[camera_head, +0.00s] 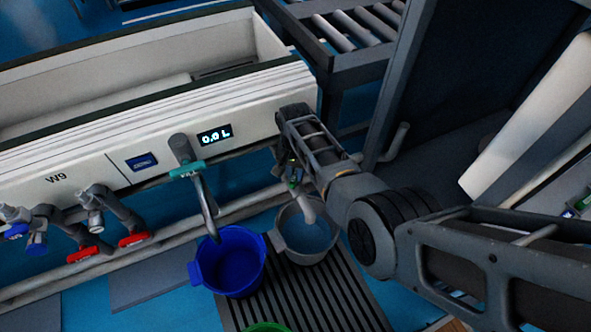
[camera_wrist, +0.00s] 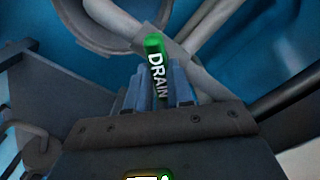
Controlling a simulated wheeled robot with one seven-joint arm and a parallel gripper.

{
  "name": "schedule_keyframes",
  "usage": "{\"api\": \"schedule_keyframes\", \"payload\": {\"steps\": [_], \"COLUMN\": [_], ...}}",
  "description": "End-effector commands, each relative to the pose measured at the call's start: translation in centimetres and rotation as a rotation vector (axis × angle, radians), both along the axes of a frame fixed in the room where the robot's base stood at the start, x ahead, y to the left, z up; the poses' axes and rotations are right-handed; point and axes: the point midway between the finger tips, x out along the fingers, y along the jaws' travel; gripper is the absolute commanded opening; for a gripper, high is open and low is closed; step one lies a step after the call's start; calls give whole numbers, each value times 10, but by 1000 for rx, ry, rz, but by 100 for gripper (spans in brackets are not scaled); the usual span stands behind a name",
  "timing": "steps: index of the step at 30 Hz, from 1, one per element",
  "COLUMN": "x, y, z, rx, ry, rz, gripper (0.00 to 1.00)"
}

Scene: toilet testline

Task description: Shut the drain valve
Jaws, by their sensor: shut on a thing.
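The drain valve has a green handle marked "DRAIN" in white (camera_wrist: 155,62), standing between the two fingers of my gripper (camera_wrist: 160,88) in the wrist view. My gripper is shut on this handle, and its tip end sticks out beyond the fingers. In the head view, a bit of the green handle (camera_head: 293,183) shows below my wrist at the right end of the white tank. My arm hides most of the valve and the fingers there. A pale outlet pipe (camera_head: 306,211) runs down from the valve toward a grey bucket (camera_head: 305,238).
A blue bucket (camera_head: 229,265) stands left of the grey one, under a tap with a teal handle (camera_head: 187,169). The white tank (camera_head: 155,110) has a display reading "0.0 L" (camera_head: 214,135). Red-handled valves (camera_head: 134,239) are at left. A roller conveyor (camera_head: 345,32) stands behind.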

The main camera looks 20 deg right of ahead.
Motion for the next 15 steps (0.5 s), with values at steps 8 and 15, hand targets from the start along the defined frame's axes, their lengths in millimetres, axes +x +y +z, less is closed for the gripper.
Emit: {"api": "schedule_keyframes", "payload": {"steps": [8, 15], "x": [0, -1], "y": [0, 1], "z": [0, 0], "rx": [1, 0], "ry": [2, 1], "rz": [-261, -481], "gripper": [0, 0]}}
